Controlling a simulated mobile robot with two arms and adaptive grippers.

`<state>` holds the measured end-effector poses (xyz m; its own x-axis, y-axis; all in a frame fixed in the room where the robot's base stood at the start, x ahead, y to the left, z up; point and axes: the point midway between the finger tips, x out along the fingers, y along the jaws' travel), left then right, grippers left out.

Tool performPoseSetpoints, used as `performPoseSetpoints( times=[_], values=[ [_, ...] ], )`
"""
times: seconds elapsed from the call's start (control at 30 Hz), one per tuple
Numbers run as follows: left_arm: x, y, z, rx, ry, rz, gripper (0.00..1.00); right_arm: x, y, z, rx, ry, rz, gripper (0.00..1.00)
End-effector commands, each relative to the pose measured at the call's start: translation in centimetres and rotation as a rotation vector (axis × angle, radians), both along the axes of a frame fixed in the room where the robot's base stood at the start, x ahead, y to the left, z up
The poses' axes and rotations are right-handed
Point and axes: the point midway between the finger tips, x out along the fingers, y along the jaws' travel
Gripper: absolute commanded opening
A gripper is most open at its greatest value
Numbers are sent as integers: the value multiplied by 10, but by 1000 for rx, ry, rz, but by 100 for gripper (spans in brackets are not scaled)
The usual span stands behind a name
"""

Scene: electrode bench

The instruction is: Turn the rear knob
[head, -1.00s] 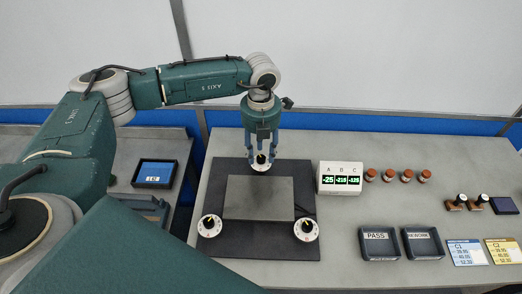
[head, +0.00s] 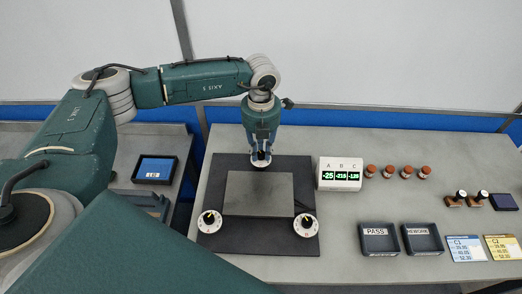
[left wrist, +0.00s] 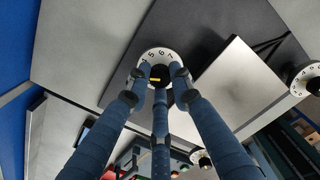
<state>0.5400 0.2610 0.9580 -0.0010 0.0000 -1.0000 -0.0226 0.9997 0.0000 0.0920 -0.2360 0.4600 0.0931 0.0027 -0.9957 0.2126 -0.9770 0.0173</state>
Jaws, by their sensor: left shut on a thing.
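The rear knob, a black knob on a white numbered dial (head: 261,164), sits at the rear edge of the dark base plate (head: 228,164). My left gripper (head: 261,155) points down over it, its blue fingers shut on the black knob. In the left wrist view the fingertips (left wrist: 158,80) close around the knob, and its yellow mark (left wrist: 155,79) shows between them. Part of the dial (left wrist: 158,54) with its numbers stays visible; the fingers hide the rest. My right gripper is not in view.
Two similar knobs, front left (head: 209,222) and front right (head: 305,225), flank the raised grey plate (head: 258,194). An A/B/C display (head: 340,174) stands right of the base. PASS (head: 379,239) and REWORK (head: 422,239) trays lie further right, below several orange-topped pieces (head: 388,171).

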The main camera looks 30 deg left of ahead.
Motion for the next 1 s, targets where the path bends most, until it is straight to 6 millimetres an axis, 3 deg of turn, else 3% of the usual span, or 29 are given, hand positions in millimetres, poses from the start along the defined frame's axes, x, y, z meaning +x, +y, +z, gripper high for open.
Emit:
performPoseSetpoints(
  times=[0.5,1.0],
  values=[
    [1,0,-3,0,-4,-321,0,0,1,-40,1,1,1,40],
    [1,0,1,0,-4,-487,0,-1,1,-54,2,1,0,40]
  ],
)
